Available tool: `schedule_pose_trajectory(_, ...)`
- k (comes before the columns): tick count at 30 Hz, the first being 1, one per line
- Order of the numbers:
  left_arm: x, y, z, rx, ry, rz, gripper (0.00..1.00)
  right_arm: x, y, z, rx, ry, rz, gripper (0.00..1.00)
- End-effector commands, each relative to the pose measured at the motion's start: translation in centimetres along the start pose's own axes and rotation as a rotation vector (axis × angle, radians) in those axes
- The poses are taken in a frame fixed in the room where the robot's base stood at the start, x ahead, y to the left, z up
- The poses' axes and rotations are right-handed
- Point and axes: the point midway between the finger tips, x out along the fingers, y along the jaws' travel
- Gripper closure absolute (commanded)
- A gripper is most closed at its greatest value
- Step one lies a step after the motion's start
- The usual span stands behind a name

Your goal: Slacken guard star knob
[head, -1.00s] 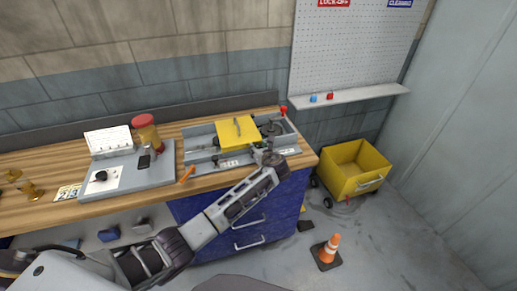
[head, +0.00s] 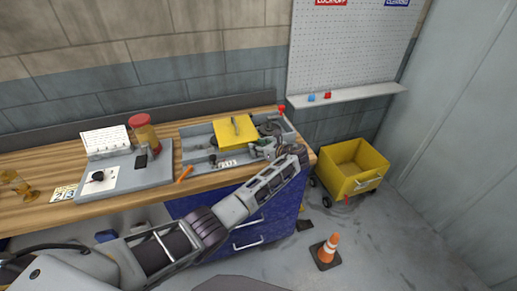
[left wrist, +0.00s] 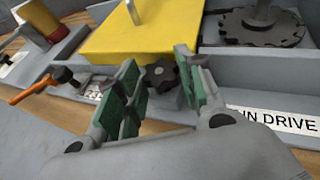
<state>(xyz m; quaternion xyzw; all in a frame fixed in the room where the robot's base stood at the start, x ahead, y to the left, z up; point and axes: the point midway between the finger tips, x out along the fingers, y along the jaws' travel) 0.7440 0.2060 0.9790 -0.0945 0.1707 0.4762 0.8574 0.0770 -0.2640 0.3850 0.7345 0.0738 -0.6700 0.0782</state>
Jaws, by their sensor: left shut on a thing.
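The dark star knob (left wrist: 160,76) is at the front edge of the yellow guard (left wrist: 130,37) in the left wrist view. My left gripper (left wrist: 157,80) has its green-padded fingers on either side of the knob and is shut on it. In the head view my left gripper (head: 262,151) reaches in over the front right of the grey machine tray (head: 196,143), beside the yellow guard (head: 236,132). The knob is too small to make out there. My right gripper is in neither view.
A black toothed disc (left wrist: 262,25) lies right of the guard, above a label ending "IN DRIVE". An orange-handled lever (left wrist: 30,90) is at the left. A yellow cart (head: 352,165) and traffic cone (head: 327,249) are on the floor.

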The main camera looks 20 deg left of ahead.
Motion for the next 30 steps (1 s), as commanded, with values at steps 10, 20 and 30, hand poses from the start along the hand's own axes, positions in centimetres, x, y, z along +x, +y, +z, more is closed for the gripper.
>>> schedule_pose_trajectory(10, 0.01, -0.11, 0.07, -0.015, -0.001, 0.032, 0.86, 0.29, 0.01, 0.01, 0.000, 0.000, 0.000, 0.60)
schedule_pose_trajectory(20, 0.01, -0.11, 0.09, -0.015, -0.001, 0.032, 0.61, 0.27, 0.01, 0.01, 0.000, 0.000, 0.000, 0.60)
schedule_pose_trajectory(30, 0.02, -0.09, 0.04, -0.014, 0.000, 0.032, 0.41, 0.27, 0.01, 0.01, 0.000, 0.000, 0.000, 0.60)
